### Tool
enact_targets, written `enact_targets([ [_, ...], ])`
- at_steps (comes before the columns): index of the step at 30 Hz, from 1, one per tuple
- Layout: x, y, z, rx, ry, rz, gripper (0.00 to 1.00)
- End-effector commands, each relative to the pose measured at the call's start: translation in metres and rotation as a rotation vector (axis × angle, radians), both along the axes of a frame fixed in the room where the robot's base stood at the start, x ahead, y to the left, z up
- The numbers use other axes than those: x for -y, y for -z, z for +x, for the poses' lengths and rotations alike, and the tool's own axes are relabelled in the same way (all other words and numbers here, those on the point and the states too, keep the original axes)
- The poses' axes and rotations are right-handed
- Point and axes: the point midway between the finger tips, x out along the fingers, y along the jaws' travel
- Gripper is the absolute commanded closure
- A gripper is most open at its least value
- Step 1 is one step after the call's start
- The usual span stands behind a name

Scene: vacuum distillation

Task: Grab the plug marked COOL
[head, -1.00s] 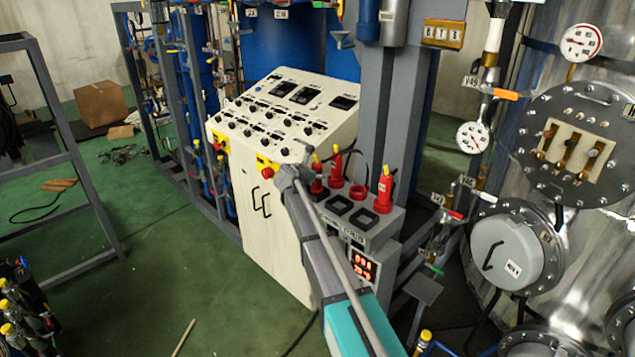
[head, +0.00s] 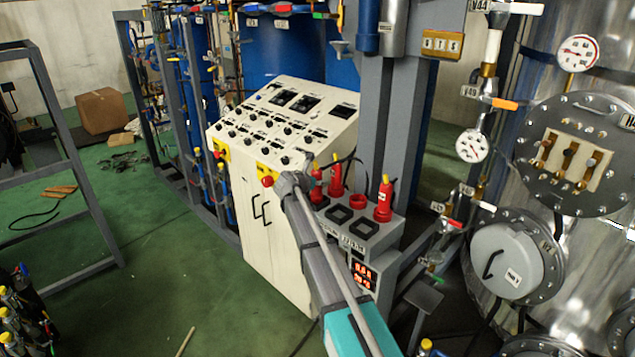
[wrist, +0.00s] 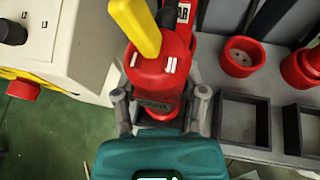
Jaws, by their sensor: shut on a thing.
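Red plugs with yellow tops stand on the grey socket box in the head view. The plug nearest my arm (head: 316,190) is partly hidden by my gripper (head: 297,182). In the wrist view my gripper (wrist: 160,108) is shut on this red plug (wrist: 163,72), with one finger on each side of its lower body. The plug leans in the picture, its yellow top toward the upper left. Its marking is too small to read. A second red plug (head: 336,178) stands just behind it, and a third red plug (head: 384,200) stands to the right.
The grey socket box (head: 360,240) has an empty red socket (head: 358,202) and dark square openings. A white control console (head: 270,215) with knobs stands close on the left. A grey column (head: 392,130) rises behind the box. Green floor (head: 180,250) is open at the left.

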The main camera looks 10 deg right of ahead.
Motion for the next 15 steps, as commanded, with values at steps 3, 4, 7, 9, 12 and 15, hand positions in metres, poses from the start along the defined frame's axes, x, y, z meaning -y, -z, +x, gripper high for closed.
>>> enact_targets([
  [3,0.000,-0.011,0.000,0.001,0.000,-0.001,1.00],
  [4,0.000,-0.014,0.000,0.000,0.000,-0.001,1.00],
  [7,0.000,-0.023,0.000,0.000,0.000,-0.001,1.00],
  [9,-0.001,-0.031,-0.001,0.000,0.000,-0.001,1.00],
  [12,-0.004,-0.043,-0.013,0.000,-0.001,-0.001,1.00],
  [15,-0.007,-0.055,-0.022,0.001,-0.001,0.000,1.00],
])
